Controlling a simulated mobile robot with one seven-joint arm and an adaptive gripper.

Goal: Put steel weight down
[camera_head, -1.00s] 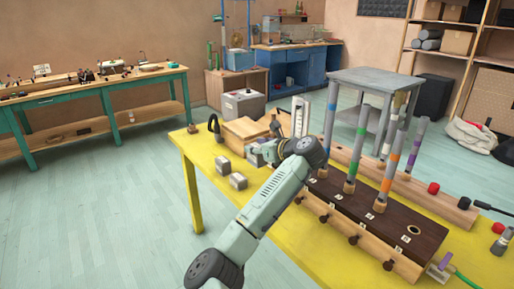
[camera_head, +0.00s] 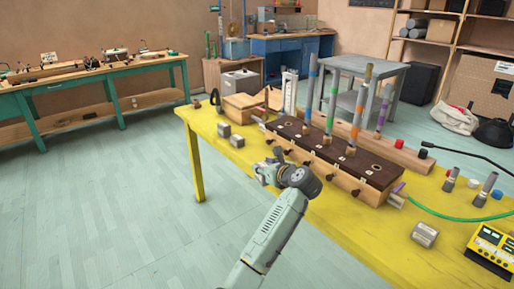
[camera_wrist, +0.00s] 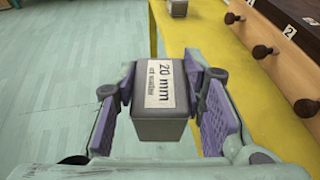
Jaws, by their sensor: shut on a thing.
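A grey steel weight with a white label reading "20 mm" (camera_wrist: 163,92) sits between the purple pads of my gripper (camera_wrist: 163,112) in the wrist view. The gripper is shut on it. In the head view my gripper (camera_head: 266,172) is at the front edge of the yellow table (camera_head: 345,222), in front of the wooden pipe stand; the held weight is hard to make out there. Behind the held weight in the wrist view are pale floor and a strip of the table. Similar grey blocks stand on the table at left, one nearer (camera_head: 237,141) and one farther (camera_head: 224,130).
The dark-topped wooden pipe stand (camera_head: 330,155) with pegs and upright pipes is close by. Another grey block (camera_head: 424,234) and a yellow device (camera_head: 492,250) are at right. A wooden box (camera_head: 240,106) stands at the back left. Table room is bare before the stand.

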